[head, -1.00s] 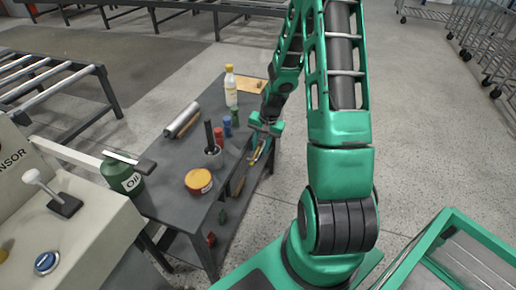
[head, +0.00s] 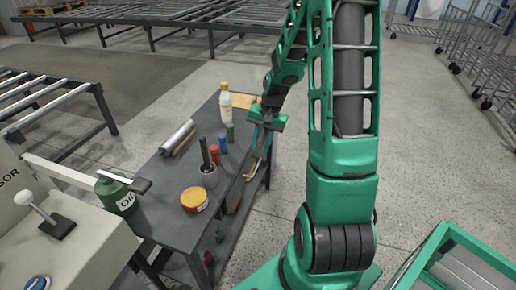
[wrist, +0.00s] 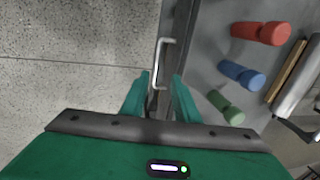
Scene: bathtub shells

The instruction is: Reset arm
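My gripper (head: 262,142) hangs beside the right long edge of the grey table (head: 165,225), near its far end. In the wrist view its two green fingers (wrist: 158,100) stand apart with a gap between them. A pale metal handle (wrist: 164,62) on the table's edge lies past the fingertips, in line with the gap. The gripper appears empty and I see no contact with the handle.
On the table are a bottle (head: 225,102), an oil can (head: 116,193), an orange-lidded tin (head: 194,200), a metal roll (head: 177,137) and red, blue and green cylinders. Roller conveyors (head: 60,105) stand at left.

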